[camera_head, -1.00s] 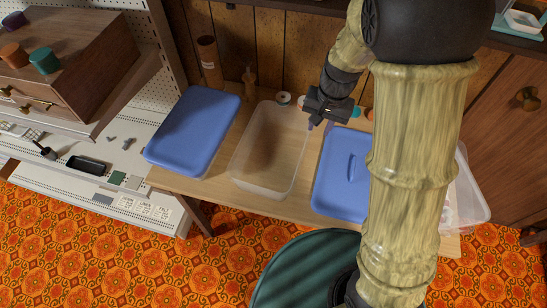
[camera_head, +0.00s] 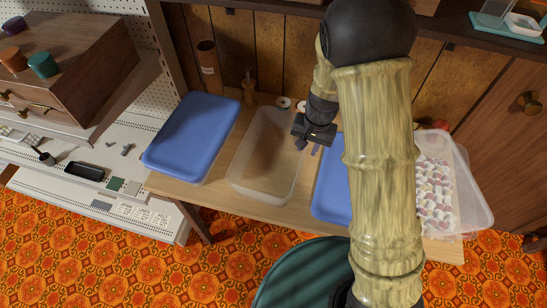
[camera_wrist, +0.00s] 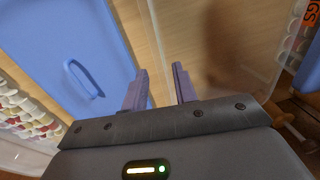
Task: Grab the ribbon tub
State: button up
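My gripper (camera_head: 312,140) is above the back of the table, near the right rim of an empty clear tub (camera_head: 262,160). In the wrist view its two fingers (camera_wrist: 160,86) are apart with nothing between them. The empty tub's clear wall (camera_wrist: 255,70) is beside the fingers there. A tub with a blue lid (camera_head: 190,130) stands at left. An open clear tub (camera_head: 471,185) at right holds many small pale and red rolls (camera_head: 436,190), which also show in the wrist view (camera_wrist: 25,112). I cannot tell which tub is the ribbon tub.
A loose blue lid (camera_head: 332,190) lies right of the empty tub, partly hidden by my arm; its handle (camera_wrist: 82,80) shows in the wrist view. A brown cylinder (camera_head: 208,65) and a small wooden item (camera_head: 249,90) stand behind. A wooden drawer cabinet (camera_head: 70,50) is at left.

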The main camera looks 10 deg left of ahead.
aim_at(305, 153)
jog(key=f, duration=0.4)
jog(key=shift+a, duration=0.2)
jog(key=shift+a+f, duration=0.25)
jog(key=shift+f, duration=1.05)
jog(key=shift+a+f, duration=0.25)
jog(key=shift+f, duration=1.05)
grip_shut()
